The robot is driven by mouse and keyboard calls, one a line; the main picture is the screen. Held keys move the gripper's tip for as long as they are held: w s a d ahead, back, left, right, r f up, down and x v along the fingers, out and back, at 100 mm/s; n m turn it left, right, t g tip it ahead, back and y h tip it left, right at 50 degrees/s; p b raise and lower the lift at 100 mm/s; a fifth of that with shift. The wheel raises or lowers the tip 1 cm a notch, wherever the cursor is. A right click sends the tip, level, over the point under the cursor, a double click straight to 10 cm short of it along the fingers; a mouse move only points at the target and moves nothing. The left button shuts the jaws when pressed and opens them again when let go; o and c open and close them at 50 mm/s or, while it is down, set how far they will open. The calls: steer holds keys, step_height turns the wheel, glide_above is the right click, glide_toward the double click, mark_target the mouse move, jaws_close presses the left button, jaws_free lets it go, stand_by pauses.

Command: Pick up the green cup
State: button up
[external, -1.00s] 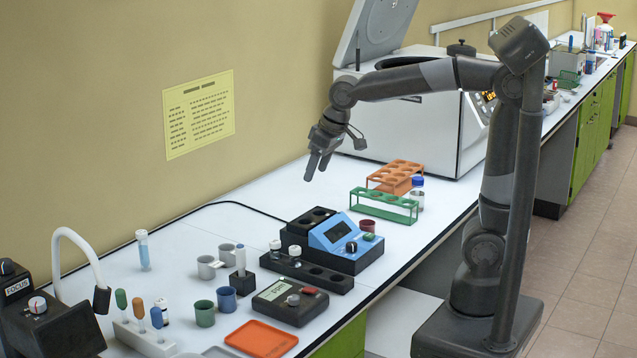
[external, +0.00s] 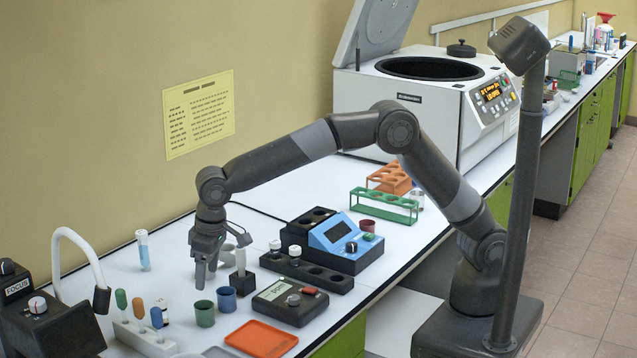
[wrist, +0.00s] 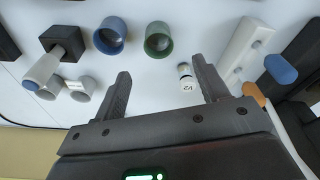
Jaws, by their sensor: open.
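The green cup (external: 204,314) stands upright on the white bench, just left of a blue cup (external: 227,299). In the wrist view the green cup (wrist: 158,40) shows its open mouth, with the blue cup (wrist: 110,36) apart to its left. My gripper (external: 206,280) is above the bench, behind and above the green cup, pointing down. In the wrist view its two fingers (wrist: 160,85) are spread wide and nothing is between them. The green cup lies ahead of the fingertips.
A small labelled vial (wrist: 186,75) stands near the right finger. A rack with coloured-handled tools (external: 143,335) is left of the cup. An orange tray (external: 261,338) and a meter (external: 290,301) are to the right. Grey cups (wrist: 82,88) are near the left finger.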

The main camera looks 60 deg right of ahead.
glide_above(204, 307)
steer(key=s+a, duration=0.2)
steer(key=s, duration=0.1)
steer(key=f, duration=0.5)
steer(key=shift+w+d+f, duration=0.1)
steer(key=shift+w+d, duration=0.05)
steer(key=shift+d, duration=0.1)
steer(key=f, duration=0.2)
steer(key=w+f, duration=0.1)
steer(key=f, duration=0.2)
steer(key=shift+w+f, duration=0.1)
steer(key=shift+f, duration=0.2)
steer(key=c, duration=1.1)
